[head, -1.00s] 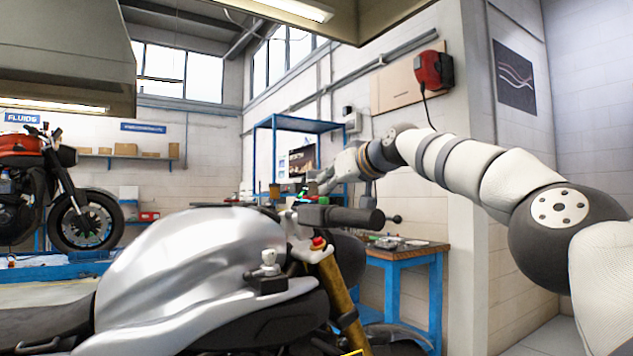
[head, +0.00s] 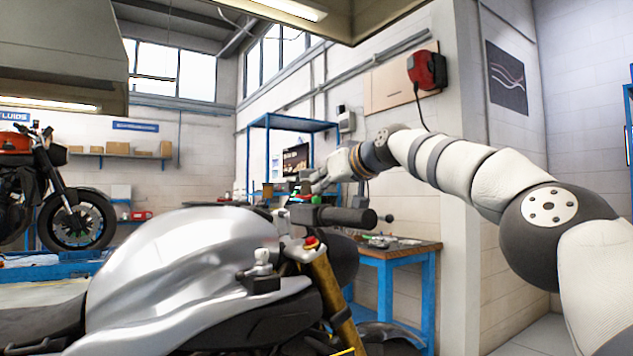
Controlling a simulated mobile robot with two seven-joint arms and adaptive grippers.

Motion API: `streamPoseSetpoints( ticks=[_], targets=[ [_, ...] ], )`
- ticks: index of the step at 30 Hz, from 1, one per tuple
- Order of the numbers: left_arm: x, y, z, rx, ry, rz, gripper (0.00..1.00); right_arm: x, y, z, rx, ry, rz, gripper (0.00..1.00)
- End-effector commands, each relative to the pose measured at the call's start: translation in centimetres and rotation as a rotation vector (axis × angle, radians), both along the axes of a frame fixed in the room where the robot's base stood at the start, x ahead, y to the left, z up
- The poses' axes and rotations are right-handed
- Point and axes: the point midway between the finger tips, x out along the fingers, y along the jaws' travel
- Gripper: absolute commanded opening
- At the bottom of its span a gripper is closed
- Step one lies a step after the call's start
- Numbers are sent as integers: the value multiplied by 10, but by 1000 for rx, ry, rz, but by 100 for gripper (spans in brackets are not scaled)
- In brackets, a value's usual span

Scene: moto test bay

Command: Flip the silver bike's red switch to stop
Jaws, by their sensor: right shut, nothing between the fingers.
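The silver bike (head: 185,255) stands in the foreground, its tank at left and its black handlebar grip (head: 347,217) pointing right. A small red switch (head: 311,242) shows just below the handlebar, by the top of the gold fork. My right arm comes in from the right, and my right gripper (head: 314,184) is above and slightly left of the grip, small and partly blended with the bench behind it. It is shut and empty, and appears apart from the red switch. My left gripper is not in view.
A blue-legged workbench (head: 398,252) with tools stands behind the handlebar. A blue shelf frame (head: 290,122) is farther back. A red and black bike (head: 50,190) stands on a blue lift at left. A red wall box (head: 426,70) hangs above my right arm.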

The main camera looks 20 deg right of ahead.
Motion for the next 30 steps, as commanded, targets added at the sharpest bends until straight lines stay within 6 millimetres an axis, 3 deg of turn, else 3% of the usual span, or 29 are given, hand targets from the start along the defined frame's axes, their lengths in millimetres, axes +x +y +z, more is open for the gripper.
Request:
streamPoseSetpoints(
  ticks=[1, 5, 11, 21, 30],
  targets=[
    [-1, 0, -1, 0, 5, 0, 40, 6, 13, -22, 10, 41, 24, 0],
    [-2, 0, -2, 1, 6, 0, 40, 6, 13, -23, 10, 42, 23, 0],
    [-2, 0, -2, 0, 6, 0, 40, -13, 6, -14, 8, 36, 18, 0],
    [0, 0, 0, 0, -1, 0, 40, -69, -10, 13, 11, 4, 8, 0],
    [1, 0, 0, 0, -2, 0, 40, -80, -16, 16, 8, -1, 2, 0]
  ],
)
